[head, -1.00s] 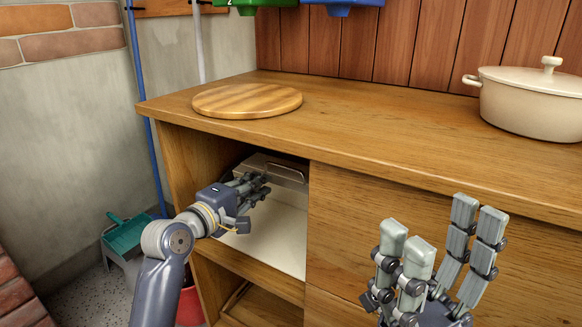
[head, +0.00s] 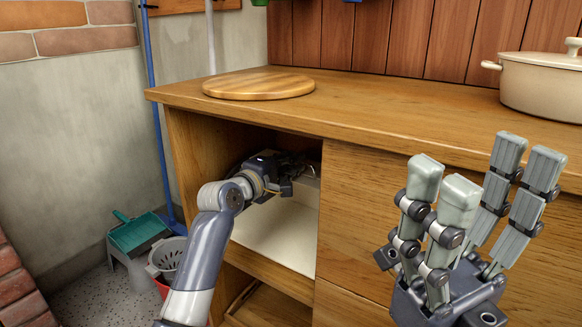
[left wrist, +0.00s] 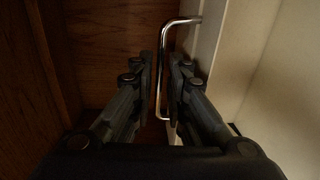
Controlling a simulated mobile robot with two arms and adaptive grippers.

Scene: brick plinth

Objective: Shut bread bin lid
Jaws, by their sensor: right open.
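The cream bread bin (head: 275,240) stands in the open left compartment of the wooden cabinet. Its lid is mostly hidden behind my left arm in the head view. In the left wrist view a pale panel, seemingly the lid (left wrist: 205,45), carries a bent metal handle (left wrist: 161,75). My left gripper (head: 298,164) reaches inside the compartment. In the wrist view its fingers (left wrist: 163,75) stand apart on both sides of the handle, with small gaps showing. My right gripper (head: 482,170) is open and empty, fingers up, in front of the cabinet.
A round wooden board (head: 258,84) and a cream pot (head: 540,85) stand on the cabinet top (head: 400,112). The compartment's side wall and top edge lie close around my left arm.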

